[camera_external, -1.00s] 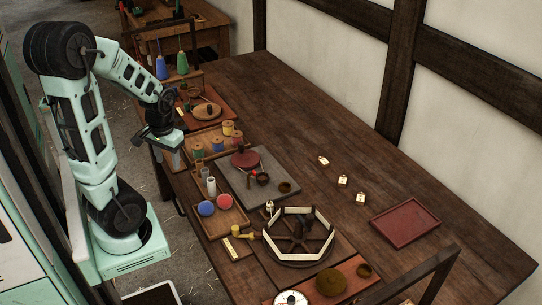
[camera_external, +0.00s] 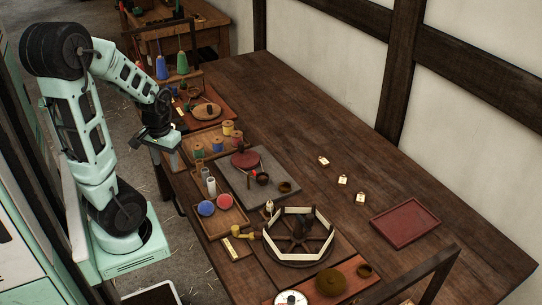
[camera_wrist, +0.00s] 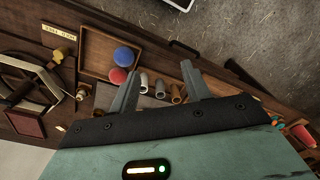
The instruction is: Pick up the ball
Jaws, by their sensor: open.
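Two balls, a blue ball (camera_external: 206,208) and a red ball (camera_external: 225,201), sit side by side in a shallow wooden tray (camera_external: 216,237) near the table's front edge. In the wrist view the blue ball (camera_wrist: 124,56) and the red ball (camera_wrist: 118,76) lie left of my fingers, the red one close to the left finger in the picture. My gripper (camera_external: 173,153) hangs above the table's near edge, up and to the left of the tray in the external view. Its fingers (camera_wrist: 162,70) are spread apart with nothing held between them.
Pale cylinders (camera_external: 211,187) stand at the tray's far end. Thread spools (camera_external: 217,145) fill another tray beyond. A grey board (camera_external: 248,187) with a red disc lies to the right. A spoked wheel frame (camera_external: 300,236) stands nearer the camera. The table's right side is mostly clear.

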